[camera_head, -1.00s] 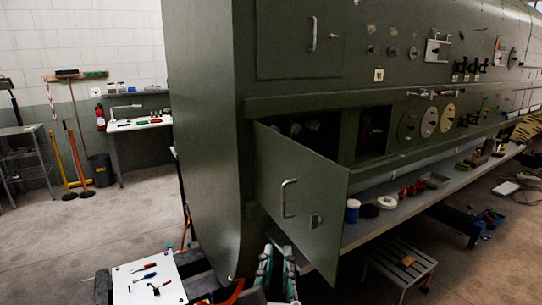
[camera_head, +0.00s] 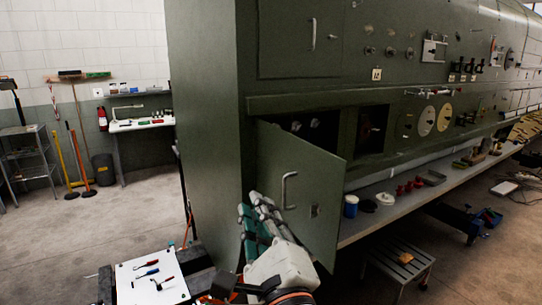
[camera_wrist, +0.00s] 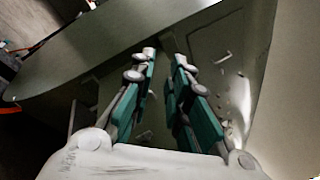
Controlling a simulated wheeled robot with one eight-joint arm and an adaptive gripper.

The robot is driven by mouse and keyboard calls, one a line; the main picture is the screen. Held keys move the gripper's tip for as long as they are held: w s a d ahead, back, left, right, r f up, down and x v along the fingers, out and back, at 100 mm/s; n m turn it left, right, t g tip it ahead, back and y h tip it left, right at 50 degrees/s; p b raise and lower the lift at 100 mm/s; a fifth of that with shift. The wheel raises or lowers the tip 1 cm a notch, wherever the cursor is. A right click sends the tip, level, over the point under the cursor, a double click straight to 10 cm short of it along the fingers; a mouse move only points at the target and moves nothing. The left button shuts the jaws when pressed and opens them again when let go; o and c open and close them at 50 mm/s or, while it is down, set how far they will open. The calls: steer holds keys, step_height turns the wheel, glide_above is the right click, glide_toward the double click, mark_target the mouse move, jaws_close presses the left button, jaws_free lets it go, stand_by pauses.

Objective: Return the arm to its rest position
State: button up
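My gripper (camera_head: 252,203) is raised in front of the green fuselage panel, just left of an open compartment door (camera_head: 325,175). Its two teal-padded fingers point up and away. In the wrist view, my gripper (camera_wrist: 164,57) shows a gap between its fingers with nothing in it, so it is open and empty. The door stands swung out, with a handle (camera_head: 285,190) on its face. From these views I cannot tell whether the fingers touch the panel or the door.
A bench shelf (camera_head: 365,228) with jars and small parts runs along the fuselage at right. A step stool (camera_head: 403,263) stands below it. A white tool board (camera_head: 150,280) lies at lower left. The floor (camera_head: 95,235) at left is mostly clear.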

steer(key=d+f+n+g, duration=0.7)
steer(key=f+n, duration=0.4)
steer(key=n, duration=0.6)
steer(key=s+d+f+n+g+h, duration=0.2)
steer(key=s+d+f+g, duration=0.1)
steer(key=d, duration=0.4)
steer(key=s+d+f+n+g+h+b, duration=0.1)
steer(key=s+d+f+n+g+h, duration=0.1)
steer(key=d+f, duration=0.4)
steer(key=shift+s+d+f+n+g+h, duration=0.25)
steer(key=shift+s+d+n+g+h, duration=0.15)
steer(key=shift+s+d+n+h, duration=0.55)
